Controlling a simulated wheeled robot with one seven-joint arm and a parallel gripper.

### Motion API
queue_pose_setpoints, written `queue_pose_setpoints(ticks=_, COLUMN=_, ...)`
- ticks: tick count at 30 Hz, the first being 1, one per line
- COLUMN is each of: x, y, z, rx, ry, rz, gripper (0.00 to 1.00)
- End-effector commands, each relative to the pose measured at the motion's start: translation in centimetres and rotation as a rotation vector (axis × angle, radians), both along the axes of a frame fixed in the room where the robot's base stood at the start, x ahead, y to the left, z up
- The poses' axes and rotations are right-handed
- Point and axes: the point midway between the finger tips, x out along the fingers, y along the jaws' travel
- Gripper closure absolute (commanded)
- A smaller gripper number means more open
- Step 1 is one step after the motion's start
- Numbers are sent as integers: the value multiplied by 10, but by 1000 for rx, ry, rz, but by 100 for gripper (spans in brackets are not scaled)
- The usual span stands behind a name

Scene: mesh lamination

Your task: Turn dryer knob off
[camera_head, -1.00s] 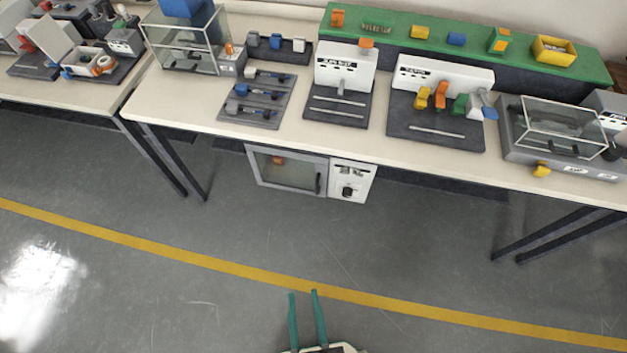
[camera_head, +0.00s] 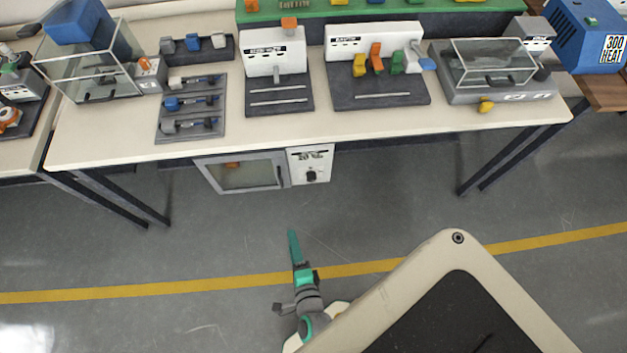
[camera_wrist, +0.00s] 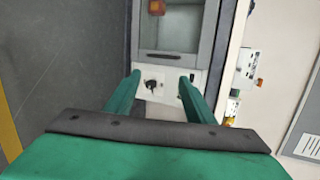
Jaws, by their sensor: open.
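The dryer (camera_head: 201,172) is a grey-framed box with a glass door under the table's front edge. Its white panel (camera_head: 297,163) on the right carries a black round knob (camera_head: 311,175). In the wrist view the panel (camera_wrist: 170,78) shows beyond my fingers, and the knob (camera_wrist: 151,85) lies between them in the picture. My gripper (camera_head: 293,232) has teal fingers and is apart from the knob, over the floor in front of the dryer. In the wrist view the gripper (camera_wrist: 160,78) is open and empty. The knob's exact setting is too small to read.
The table (camera_head: 290,127) stands above the dryer, with several devices on top. Its dark legs (camera_head: 510,160) stand to the right and left. The floor (camera_head: 200,235) in front of the dryer is clear. An orange item (camera_wrist: 157,7) shows behind the glass.

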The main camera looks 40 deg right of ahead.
Motion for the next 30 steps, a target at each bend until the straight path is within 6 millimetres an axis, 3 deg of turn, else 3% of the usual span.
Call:
queue_pose_setpoints(ticks=1, x=16, y=-19, z=-15, rx=135, ry=-51, rz=-90, gripper=51)
queue_pose_setpoints(ticks=6, x=55, y=-79, z=-57, rx=611, ry=-247, rz=-376, gripper=51)
queue_pose_setpoints(ticks=13, x=89, y=-146, z=-84, rx=1068, ry=-488, rz=-624, gripper=51)
queue_pose_setpoints(ticks=19, x=99, y=-169, z=-90, rx=1218, ry=-574, rz=-696, gripper=51)
queue_pose_setpoints(ticks=30, x=138, y=-189, z=-107, rx=1228, ry=-574, rz=-694, gripper=51)
